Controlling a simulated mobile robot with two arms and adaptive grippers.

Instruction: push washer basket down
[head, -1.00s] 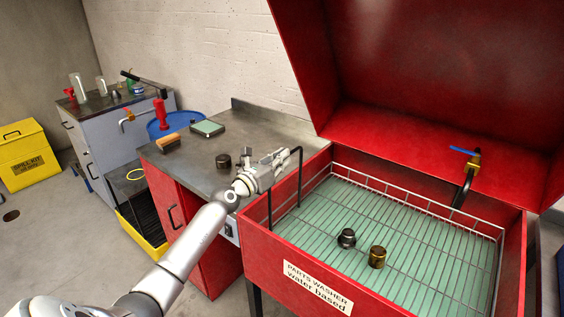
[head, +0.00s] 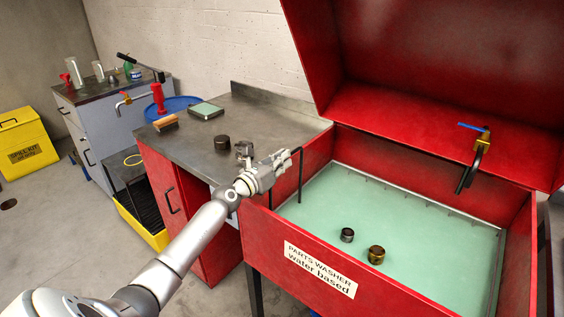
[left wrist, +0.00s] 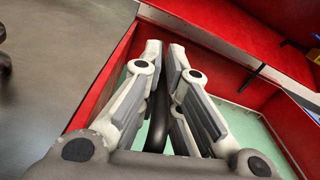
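The red parts washer (head: 270,240) stands open, filled with pale green liquid. The wire basket (head: 420,207) sits low in it; only its rim shows around the edges, and its floor wires are hidden under the liquid. A dark round part (head: 347,235) and a brass round part (head: 376,254) show inside the washer. A black handle (head: 300,178) rises at the washer's left side. My left gripper (head: 285,160) is at the top of this handle. In the left wrist view its fingers (left wrist: 166,50) are close together with the black handle (left wrist: 160,115) between them.
The raised red lid (head: 420,60) stands over the washer, with a blue-handled tap (head: 478,150) at its back. The grey bench (head: 255,115) at left holds dark round parts (head: 222,142), a brush (head: 165,123) and a green-topped block (head: 205,110).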

